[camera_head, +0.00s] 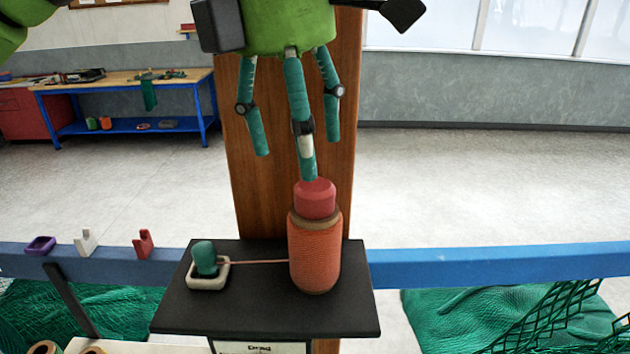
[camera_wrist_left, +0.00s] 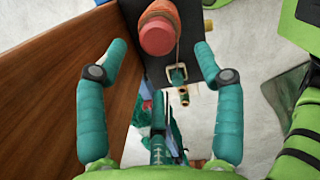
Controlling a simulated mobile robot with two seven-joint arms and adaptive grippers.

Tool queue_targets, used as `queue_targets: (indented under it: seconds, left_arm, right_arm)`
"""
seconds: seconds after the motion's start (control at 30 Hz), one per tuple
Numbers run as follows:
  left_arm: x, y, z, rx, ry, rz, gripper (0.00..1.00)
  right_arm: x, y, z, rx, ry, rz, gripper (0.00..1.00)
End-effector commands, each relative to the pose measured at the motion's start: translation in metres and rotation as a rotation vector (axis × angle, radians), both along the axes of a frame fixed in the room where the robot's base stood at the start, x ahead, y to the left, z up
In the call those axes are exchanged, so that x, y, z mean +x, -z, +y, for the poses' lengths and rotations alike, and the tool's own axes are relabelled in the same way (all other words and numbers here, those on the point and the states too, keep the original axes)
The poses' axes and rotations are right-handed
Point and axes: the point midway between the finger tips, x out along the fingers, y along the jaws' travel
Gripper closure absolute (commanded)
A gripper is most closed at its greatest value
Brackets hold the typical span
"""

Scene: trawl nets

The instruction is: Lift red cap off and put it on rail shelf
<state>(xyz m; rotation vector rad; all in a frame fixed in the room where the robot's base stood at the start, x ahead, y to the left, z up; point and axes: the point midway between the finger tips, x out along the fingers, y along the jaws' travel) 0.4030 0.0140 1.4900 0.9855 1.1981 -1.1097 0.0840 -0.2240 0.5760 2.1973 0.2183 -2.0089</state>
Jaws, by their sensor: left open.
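The red cap (camera_head: 316,198) sits on top of an upright orange twine spool (camera_head: 315,255), above a tan band. The spool stands on the black shelf (camera_head: 260,317) at the blue rail. A thin line runs left from the spool to a teal peg (camera_head: 204,258) in a pale square holder. My left gripper (camera_head: 297,150) is open and empty, fingers pointing down, above the cap. In the head view its middle finger overlaps the cap's top edge; contact cannot be told. The left wrist view shows the cap (camera_wrist_left: 158,38) ahead of the spread fingers (camera_wrist_left: 160,85).
A wooden post (camera_head: 262,200) rises behind the shelf. The blue rail (camera_head: 500,264) carries a purple tray (camera_head: 40,245), a white hook (camera_head: 85,242) and a red hook (camera_head: 143,244) at left. Green netting (camera_head: 470,318) hangs below. A workbench (camera_head: 120,82) stands far back.

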Motion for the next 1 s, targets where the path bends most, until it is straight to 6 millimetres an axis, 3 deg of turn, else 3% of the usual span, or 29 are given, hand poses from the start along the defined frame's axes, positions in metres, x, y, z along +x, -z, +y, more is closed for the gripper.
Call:
queue_targets:
  seconds: [0.1,0.23,0.43,0.57,0.73,0.87,1.0]
  left_arm:
    - [0.001,0.009,-0.002,0.002,0.0,0.002,0.32]
    - [0.001,0.024,-0.008,0.003,0.0,0.003,0.32]
    - [0.002,0.049,-0.012,0.001,-0.001,0.002,0.32]
    - [0.002,0.054,-0.013,-0.002,-0.001,0.001,0.32]
    - [0.002,0.054,-0.013,-0.002,-0.001,0.001,0.32]
    - [0.002,0.054,-0.013,-0.002,-0.001,0.001,0.83]
    - [0.002,0.054,-0.013,-0.001,-0.001,0.001,0.85]
  right_arm:
    - [-0.013,-0.005,-0.001,-0.003,0.0,0.021,0.6]
    - [-0.015,-0.014,-0.001,-0.003,-0.001,0.023,0.6]
    - [-0.001,-0.021,0.0,0.0,-0.001,0.001,0.6]
    - [0.01,-0.022,0.001,0.002,-0.001,-0.018,0.6]
    - [0.01,-0.021,0.001,0.002,-0.002,-0.018,0.6]
    - [0.005,-0.021,0.0,0.001,-0.002,-0.011,0.6]
    - [-0.001,-0.02,0.0,0.001,-0.002,-0.002,0.6]
